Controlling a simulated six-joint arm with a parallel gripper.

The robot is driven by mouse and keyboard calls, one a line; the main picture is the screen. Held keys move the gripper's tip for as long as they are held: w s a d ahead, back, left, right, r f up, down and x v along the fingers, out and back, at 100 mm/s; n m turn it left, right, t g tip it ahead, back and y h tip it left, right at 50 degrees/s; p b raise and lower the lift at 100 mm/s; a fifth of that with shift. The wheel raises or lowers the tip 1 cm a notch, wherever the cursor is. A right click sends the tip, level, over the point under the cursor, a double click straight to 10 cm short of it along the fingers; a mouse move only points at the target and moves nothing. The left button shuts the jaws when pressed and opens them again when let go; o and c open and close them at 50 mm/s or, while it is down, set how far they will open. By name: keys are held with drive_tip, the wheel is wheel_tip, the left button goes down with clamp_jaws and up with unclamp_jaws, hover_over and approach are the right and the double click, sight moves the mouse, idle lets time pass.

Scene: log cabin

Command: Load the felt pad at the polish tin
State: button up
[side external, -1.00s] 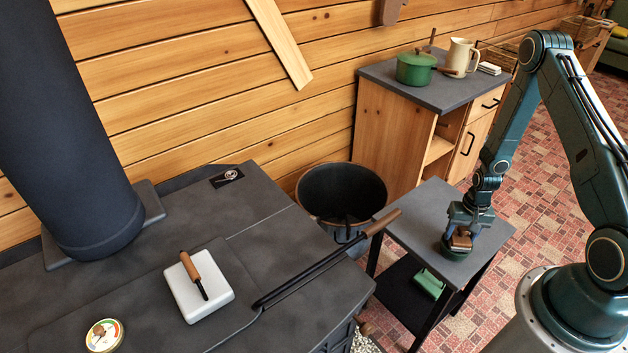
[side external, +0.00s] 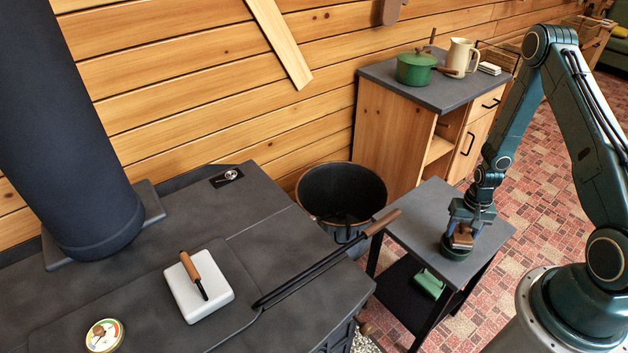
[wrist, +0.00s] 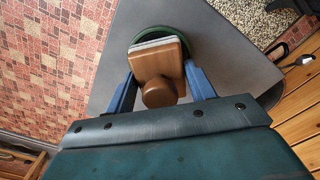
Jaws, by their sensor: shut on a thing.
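My gripper (side external: 463,225) is low over the small dark side table (side external: 410,210) at the right in the side view. It is shut on the felt pad's wooden block, which also shows in the wrist view (wrist: 155,62) with a round knob toward me and a pale felt layer along its far edge. The round green polish tin (wrist: 181,31) sits on the table right at the pad; its rim shows around the pad's far end. The block covers most of the tin, so I cannot tell how firmly the felt touches the polish.
A dark stove (side external: 90,280) fills the left, with a white block with a wooden handle (side external: 198,288), a dial (side external: 104,335) and a long-handled tool (side external: 320,265). A black bucket (side external: 340,195) stands between stove and side table. A green item (side external: 429,284) lies on the lower shelf.

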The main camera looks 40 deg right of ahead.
sight(466, 225)
drive_tip(key=shift+r, duration=2.85)
drive_tip(key=w+a+r+n, duration=0.9)
drive_tip(key=w+a+r, duration=0.3)
drive_tip(key=a+r, duration=0.2)
drive_tip(key=shift+w+a+r, duration=0.3)
drive_tip(key=shift+r, duration=0.25)
